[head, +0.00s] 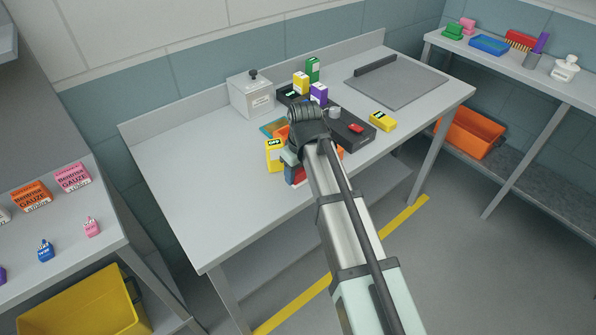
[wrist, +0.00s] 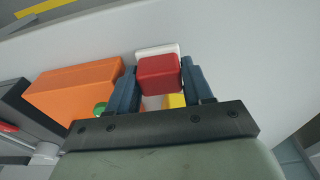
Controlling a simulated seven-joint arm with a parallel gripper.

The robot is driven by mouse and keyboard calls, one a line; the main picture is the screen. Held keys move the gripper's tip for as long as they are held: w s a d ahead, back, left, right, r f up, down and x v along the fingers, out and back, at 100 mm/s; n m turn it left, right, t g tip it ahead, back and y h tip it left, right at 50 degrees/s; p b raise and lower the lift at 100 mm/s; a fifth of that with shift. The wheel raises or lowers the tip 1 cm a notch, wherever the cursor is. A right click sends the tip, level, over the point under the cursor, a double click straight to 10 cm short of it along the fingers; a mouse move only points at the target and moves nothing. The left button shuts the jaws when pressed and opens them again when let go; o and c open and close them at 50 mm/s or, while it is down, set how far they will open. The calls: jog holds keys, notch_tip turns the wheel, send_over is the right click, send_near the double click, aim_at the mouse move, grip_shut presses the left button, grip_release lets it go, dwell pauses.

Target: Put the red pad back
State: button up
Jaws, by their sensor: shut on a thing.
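My gripper (wrist: 160,85) shows in the wrist view with its two dark blue fingers on either side of a red block, the red pad (wrist: 158,72). It is shut on the pad. A white strip shows along the pad's far edge. In the head view my gripper (head: 294,172) is over the front part of the middle table, and a bit of the red pad (head: 299,176) shows beside the fingers. My arm and wrist hide much of that area. Whether the pad touches the tabletop, I cannot tell.
An orange box (wrist: 75,90) lies left of the fingers in the wrist view. A yellow box (head: 274,155) stands close to my gripper. A black tray (head: 353,138) with small items lies behind, with another yellow box (head: 383,121) to its right. The table's left part is clear.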

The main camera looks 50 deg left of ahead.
aim_at(301, 174)
jog(key=shift+f, duration=0.1)
jog(key=o, duration=0.7)
jog(key=r, duration=0.4)
jog(key=d+r, duration=0.1)
jog(key=r, duration=0.7)
jog(key=shift+d+r, duration=0.1)
jog(key=shift+d, duration=0.1)
